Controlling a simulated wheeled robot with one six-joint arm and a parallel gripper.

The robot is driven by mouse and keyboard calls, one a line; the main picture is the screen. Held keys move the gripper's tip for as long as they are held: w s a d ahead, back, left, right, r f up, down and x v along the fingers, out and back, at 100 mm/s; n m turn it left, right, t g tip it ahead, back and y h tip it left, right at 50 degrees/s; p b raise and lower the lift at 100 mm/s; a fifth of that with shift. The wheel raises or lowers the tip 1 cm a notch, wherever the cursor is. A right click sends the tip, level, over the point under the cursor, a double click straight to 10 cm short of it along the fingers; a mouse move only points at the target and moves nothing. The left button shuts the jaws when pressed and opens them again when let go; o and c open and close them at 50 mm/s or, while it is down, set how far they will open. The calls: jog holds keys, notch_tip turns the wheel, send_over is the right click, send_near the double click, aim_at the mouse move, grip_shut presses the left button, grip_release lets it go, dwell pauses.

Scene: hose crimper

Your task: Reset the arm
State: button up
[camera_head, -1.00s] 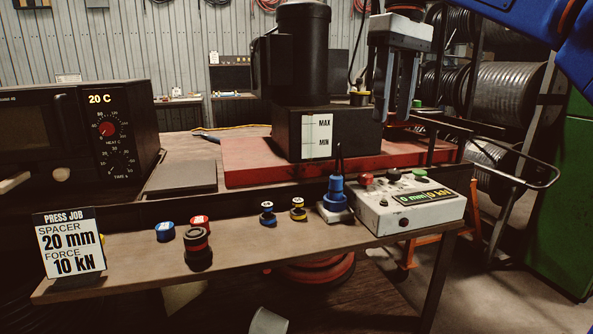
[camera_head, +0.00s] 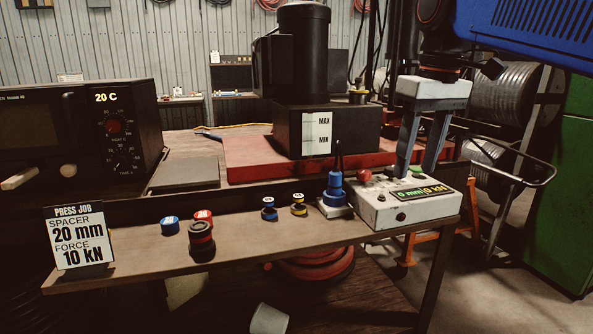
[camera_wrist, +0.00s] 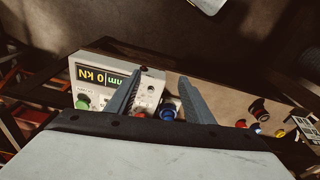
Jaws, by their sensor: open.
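My gripper (camera_head: 418,172) hangs from my blue arm at the right of the head view, fingers pointing down and apart, with nothing between them. It shows above or in front of the white control box (camera_head: 425,205); I cannot tell the exact gap. In the wrist view my gripper (camera_wrist: 160,98) has its two grey fingers spread, with the control box (camera_wrist: 112,85) behind the left one and a blue fitting (camera_wrist: 169,110) between them in the background. The box has a green-lit display, a red button and a green button.
Behind stand a black pump (camera_head: 303,55) on a red base (camera_head: 250,160) and an oven (camera_head: 75,130). Open floor (camera_head: 490,290) lies at right.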

jog(key=s+d+f+m+t, duration=0.1)
jog(key=s+f, duration=0.4)
jog(key=f, duration=0.5)
jog(key=s+d+f+m+t, duration=0.1)
jog(key=s+d+f+m, duration=0.1)
jog(key=f, duration=0.8)
jog(key=s+d+f+m+t, duration=0.1)
jog(key=s+d+f, duration=0.2)
jog(key=s+f, duration=0.4)
notch_tip(320, 180, down, 4)
jog(key=shift+s+d+r+m+t+h, duration=0.15)
jog(key=shift+s+d+m+t+h, duration=0.15)
jog(key=shift+s+d+m, duration=0.1)
